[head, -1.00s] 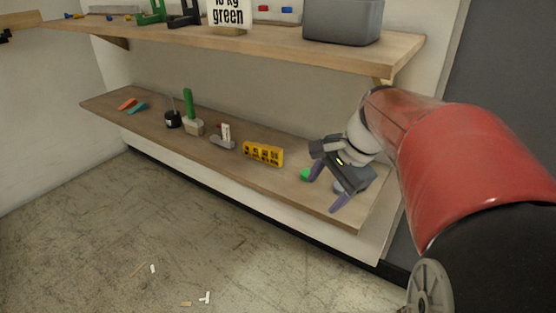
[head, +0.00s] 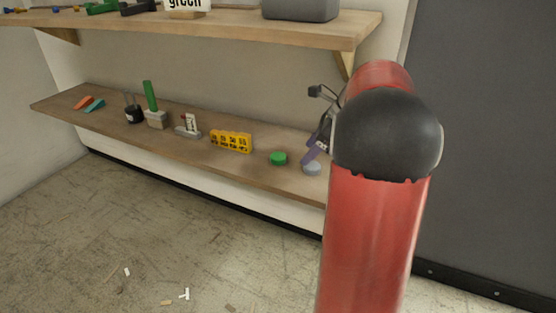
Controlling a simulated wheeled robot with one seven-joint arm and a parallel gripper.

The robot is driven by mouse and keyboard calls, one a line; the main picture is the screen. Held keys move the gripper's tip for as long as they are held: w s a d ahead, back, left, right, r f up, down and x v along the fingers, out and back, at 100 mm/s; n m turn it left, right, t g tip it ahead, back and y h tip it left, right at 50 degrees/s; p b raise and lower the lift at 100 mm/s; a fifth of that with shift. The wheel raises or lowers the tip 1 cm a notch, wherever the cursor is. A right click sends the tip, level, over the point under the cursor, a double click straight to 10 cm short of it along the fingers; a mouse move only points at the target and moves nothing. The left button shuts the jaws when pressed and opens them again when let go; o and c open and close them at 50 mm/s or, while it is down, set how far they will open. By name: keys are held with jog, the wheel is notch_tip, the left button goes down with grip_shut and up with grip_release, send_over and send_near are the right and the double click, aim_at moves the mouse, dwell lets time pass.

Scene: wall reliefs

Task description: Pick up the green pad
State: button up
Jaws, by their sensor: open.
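The green pad (head: 278,158) is a small round disc lying on the lower wooden shelf, right of the yellow block. My gripper (head: 311,153) is just to the right of the pad, over the shelf and apart from the pad. One purple finger shows, pointing down and to the left. The rest of the gripper is mostly hidden behind my red and black arm. It is open, and nothing shows in it.
A grey disc (head: 312,168) lies by the finger, right of the pad. The yellow block (head: 231,141) stands left of the pad. Farther left are a grey holder (head: 188,131) and a green-handled brush (head: 153,106). The upper shelf (head: 300,36) overhangs, with a grey bin (head: 300,9).

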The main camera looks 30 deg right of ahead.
aim_at(280, 156)
jog(key=shift+w+a, duration=1.25)
jog(key=shift+a, duration=0.2)
jog(key=shift+w+a+f+b, duration=0.5)
jog(key=shift+w+a+f, duration=0.45)
jog(key=shift+a, duration=0.15)
jog(key=shift+w+a+f, duration=0.15)
jog(key=shift+a+f, duration=0.05)
jog(key=shift+f, duration=0.15)
jog(key=c, duration=1)
